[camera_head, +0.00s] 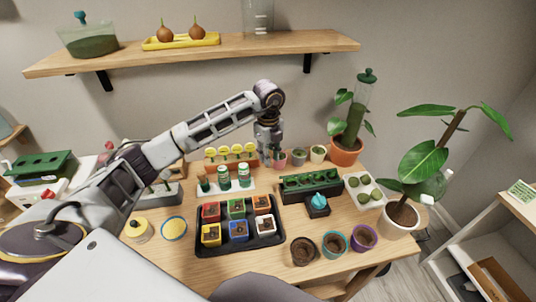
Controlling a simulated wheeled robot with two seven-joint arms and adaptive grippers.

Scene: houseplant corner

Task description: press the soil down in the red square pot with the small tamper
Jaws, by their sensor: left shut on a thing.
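The red square pot (211,207) stands in the back left place of a black tray (283,245), with brown soil showing in it. My left arm reaches in from the left, and its gripper (271,148) points down above the back of the table, behind and to the right of the red pot and well apart from it. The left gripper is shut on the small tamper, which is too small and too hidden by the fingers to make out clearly. My right gripper is not in view.
Several other square pots share the tray. Round soil-filled pots (304,250) stand at the front right. Green-capped jars (224,178), a dark planter (310,188) and a teal-topped block (317,205) stand behind. A tall plant (399,215) is at right; a shelf (225,50) hangs above.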

